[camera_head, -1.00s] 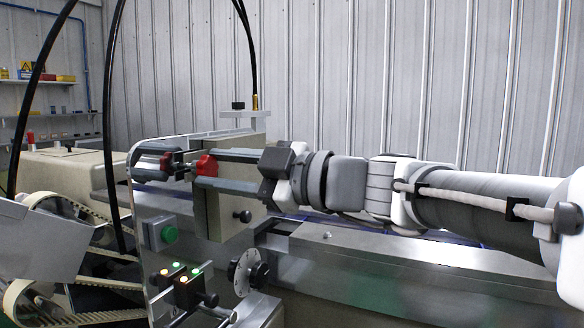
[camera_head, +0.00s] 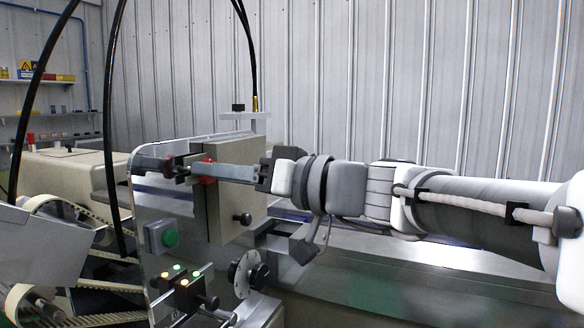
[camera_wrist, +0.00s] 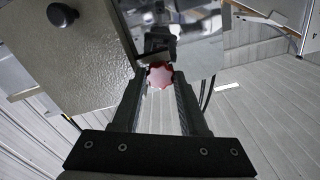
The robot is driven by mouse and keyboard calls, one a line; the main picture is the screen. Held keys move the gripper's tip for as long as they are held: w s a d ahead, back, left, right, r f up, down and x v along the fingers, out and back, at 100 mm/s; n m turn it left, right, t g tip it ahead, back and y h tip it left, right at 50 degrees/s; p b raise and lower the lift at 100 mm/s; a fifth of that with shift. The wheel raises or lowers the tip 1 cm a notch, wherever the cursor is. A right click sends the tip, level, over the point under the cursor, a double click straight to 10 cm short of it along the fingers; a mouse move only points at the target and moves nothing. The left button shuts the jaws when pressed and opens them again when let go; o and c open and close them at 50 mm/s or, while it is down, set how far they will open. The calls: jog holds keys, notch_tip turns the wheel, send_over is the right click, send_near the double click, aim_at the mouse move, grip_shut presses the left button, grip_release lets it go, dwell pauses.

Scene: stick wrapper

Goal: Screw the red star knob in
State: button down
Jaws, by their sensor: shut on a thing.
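The red star knob (camera_head: 207,177) is at the left end of my gripper, in front of the beige block. In the wrist view the knob (camera_wrist: 160,77) sits between my two fingertips, its lobed face towards the camera. My gripper (camera_head: 202,174) is shut on the knob, reaching in level from the right. In the wrist view my gripper (camera_wrist: 160,80) has a finger on each side of it. A dark clamp-like part (camera_wrist: 158,42) lies just beyond the knob. The knob's shank and its hole are hidden.
A beige block (camera_head: 232,205) with a black knob (camera_head: 242,219) stands beside my fingers. A clear panel (camera_head: 150,225) carries a green button (camera_head: 169,239). Black hoses hang at the left. A steel bed runs under my arm.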

jog(key=m+p, duration=0.1)
jog(key=m, duration=0.6)
jog(key=shift+p, duration=0.4)
jog(key=shift+c, duration=1.8)
grip_release()
jog(key=b+v, duration=0.2)
jog(key=v, duration=0.4)
